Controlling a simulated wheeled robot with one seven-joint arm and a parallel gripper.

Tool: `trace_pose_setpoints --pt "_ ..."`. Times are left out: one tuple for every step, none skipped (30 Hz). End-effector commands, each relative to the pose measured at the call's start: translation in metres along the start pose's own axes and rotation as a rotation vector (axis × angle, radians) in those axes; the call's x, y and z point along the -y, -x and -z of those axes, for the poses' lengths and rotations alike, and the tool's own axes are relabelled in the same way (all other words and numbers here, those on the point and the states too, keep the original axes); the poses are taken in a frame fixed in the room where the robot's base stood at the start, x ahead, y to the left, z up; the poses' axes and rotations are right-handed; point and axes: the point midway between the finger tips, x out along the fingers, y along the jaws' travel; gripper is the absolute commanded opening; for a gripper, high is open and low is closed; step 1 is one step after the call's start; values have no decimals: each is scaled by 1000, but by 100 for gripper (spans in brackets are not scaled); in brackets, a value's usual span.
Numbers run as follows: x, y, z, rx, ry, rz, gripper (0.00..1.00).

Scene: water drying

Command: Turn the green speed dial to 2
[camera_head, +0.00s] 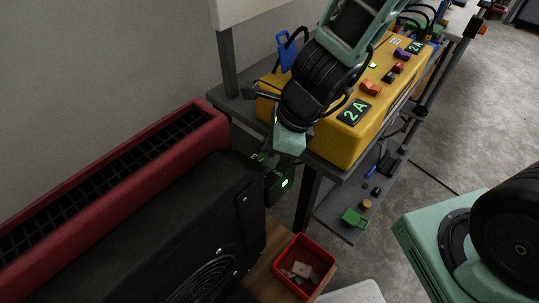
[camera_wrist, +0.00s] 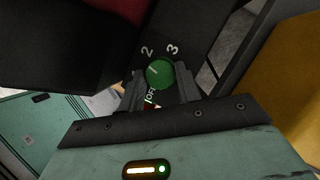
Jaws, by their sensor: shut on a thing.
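The green speed dial (camera_wrist: 160,73) is round and sits on a dark panel with white markings. The numbers 2 and 3 show above it, and part of an OFF mark shows below. A short pale line lies on the dial's left part; I cannot tell exactly which mark it points to. My gripper (camera_wrist: 160,86) is shut on the dial, one finger on each side. In the camera_head view my gripper (camera_head: 275,160) reaches down to the end of the black machine (camera_head: 180,225), beside a bright green light. The dial is mostly hidden there.
A yellow case (camera_head: 345,145) marked 2A stands on a grey rack close to my arm. A red grille unit (camera_head: 110,180) lies along the black machine's back. A red bin (camera_head: 322,244) with pale pieces stands below on a wooden surface.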

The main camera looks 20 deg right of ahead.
Motion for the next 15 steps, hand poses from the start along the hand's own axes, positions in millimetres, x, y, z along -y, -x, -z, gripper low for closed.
trace_pose_setpoints --pt "0 0 0 1 -5 4 11" --pt "0 0 0 1 -7 5 11" --pt "0 0 0 1 -9 5 11" --pt "0 0 0 1 -10 6 11" --pt "0 0 0 1 -11 6 11" --pt "0 0 0 1 -11 6 11" --pt "0 0 -1 1 -11 6 11" --pt "0 0 -1 1 -11 6 11" --pt "0 0 -1 1 -11 6 11" --pt "0 0 -1 1 -11 6 11" --pt "0 0 -1 1 -11 6 11" --pt "0 0 -1 1 -11 6 11" --pt "0 0 -1 1 -10 6 11" --pt "0 0 -1 1 -10 6 11" --pt "0 0 -1 1 -10 6 45"
